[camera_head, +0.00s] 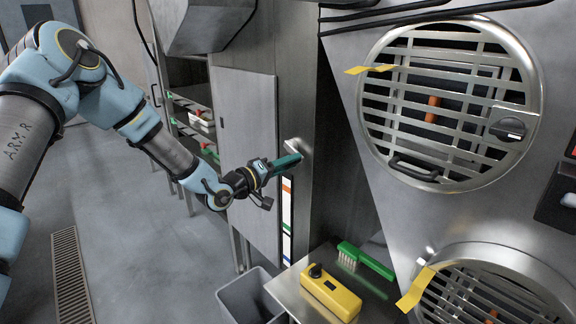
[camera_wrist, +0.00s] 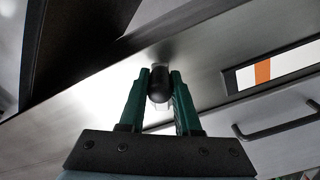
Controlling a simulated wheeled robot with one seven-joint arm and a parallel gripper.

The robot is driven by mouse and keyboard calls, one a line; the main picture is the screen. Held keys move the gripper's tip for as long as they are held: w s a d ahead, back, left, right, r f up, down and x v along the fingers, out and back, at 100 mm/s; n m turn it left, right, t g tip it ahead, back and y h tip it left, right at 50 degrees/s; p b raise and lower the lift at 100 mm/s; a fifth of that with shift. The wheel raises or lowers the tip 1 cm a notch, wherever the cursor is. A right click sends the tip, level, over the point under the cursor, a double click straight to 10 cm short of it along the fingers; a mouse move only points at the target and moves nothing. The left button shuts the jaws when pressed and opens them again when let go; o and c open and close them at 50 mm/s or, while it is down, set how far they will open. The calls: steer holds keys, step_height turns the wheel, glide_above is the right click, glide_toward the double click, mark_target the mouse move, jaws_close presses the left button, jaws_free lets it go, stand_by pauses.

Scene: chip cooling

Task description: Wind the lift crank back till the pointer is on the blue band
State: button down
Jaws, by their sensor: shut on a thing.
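My gripper (camera_head: 288,161) has green fingers and is shut on the dark knob (camera_wrist: 159,86) of the lift crank. In the wrist view the knob sits between both fingers. In the head view a bright metal part of the crank (camera_head: 297,146) shows just above the fingertips, on the steel post. Below it is an upright white scale (camera_head: 287,208) with an orange band near its top, a green band lower down and a blue band (camera_head: 287,260) near the bottom. The orange band also shows in the wrist view (camera_wrist: 263,71). I cannot make out the pointer.
A steel shelf (camera_head: 284,293) below holds a yellow control box (camera_head: 331,293) and a green brush (camera_head: 366,261). A grey bin (camera_head: 247,298) stands beside it. Round slatted hatches (camera_head: 449,105) fill the right. A black handle (camera_wrist: 273,130) is close in the wrist view.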

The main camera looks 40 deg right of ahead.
step_height(320, 180, up, 3)
steer(key=n, duration=0.3)
steer(key=n+p, duration=0.1)
steer(key=n, duration=0.1)
steer(key=shift+s+f+n, duration=0.1)
steer(key=shift+f+n, duration=0.1)
steer(key=shift+n, duration=0.2)
steer(key=shift+w+r+n+p, duration=0.2)
steer(key=shift+r+n, duration=0.25)
steer(key=shift+n, duration=0.65)
steer(key=shift+w+r+n+p, duration=0.15)
steer(key=shift+r+n, duration=0.3)
steer(key=shift+n, duration=0.65)
steer(key=c, duration=0.6)
jaws_free()
steer(key=a+b, duration=0.3)
steer(key=a, duration=0.7)
steer(key=shift+w+a, duration=0.25)
steer(key=shift+a, duration=0.15)
